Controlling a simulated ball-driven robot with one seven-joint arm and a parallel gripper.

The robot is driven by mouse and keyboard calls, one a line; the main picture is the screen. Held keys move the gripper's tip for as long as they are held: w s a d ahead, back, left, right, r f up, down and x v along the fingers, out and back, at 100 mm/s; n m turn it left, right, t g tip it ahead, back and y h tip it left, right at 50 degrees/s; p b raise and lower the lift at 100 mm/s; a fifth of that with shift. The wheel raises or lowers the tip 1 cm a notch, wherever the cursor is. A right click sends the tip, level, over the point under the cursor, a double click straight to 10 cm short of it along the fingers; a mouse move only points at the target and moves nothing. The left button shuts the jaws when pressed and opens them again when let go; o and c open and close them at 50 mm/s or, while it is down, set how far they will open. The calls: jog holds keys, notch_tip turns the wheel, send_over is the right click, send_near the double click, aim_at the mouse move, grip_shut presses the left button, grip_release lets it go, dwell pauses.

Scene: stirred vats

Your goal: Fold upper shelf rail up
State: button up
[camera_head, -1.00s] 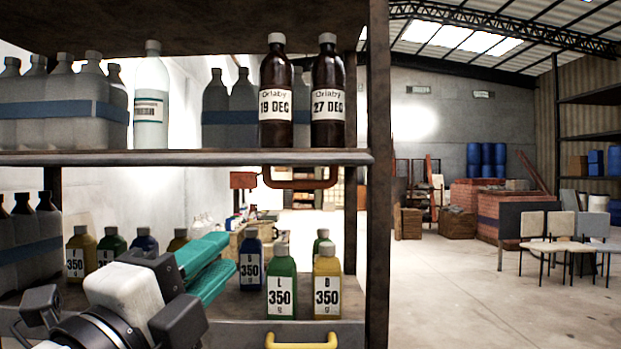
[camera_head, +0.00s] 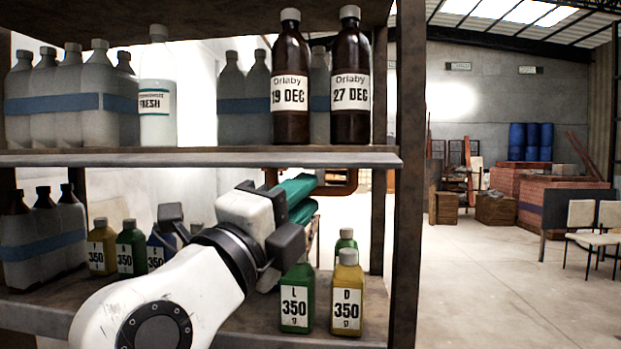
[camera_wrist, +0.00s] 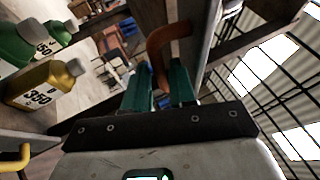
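The upper shelf rail (camera_head: 345,183) is a rust-orange bent bar hanging just below the front edge of the upper shelf (camera_head: 220,157). My gripper (camera_head: 300,190) has green fingers and points away from me at the rail, hiding its middle. In the wrist view the curved rail (camera_wrist: 165,42) comes down between the two fingertips of my gripper (camera_wrist: 160,85). The fingers stand apart with a gap. I cannot tell whether either finger touches the bar.
Two brown bottles (camera_head: 291,85) stand on the upper shelf above the rail. A green bottle (camera_head: 296,300) and a yellow bottle (camera_head: 347,295) stand on the lower shelf close below my gripper. A rusty post (camera_head: 408,200) is at the right. Open floor (camera_head: 490,290) lies beyond it.

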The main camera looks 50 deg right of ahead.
jog(key=shift+x, duration=1.25)
jog(key=shift+c, duration=0.2)
grip_shut()
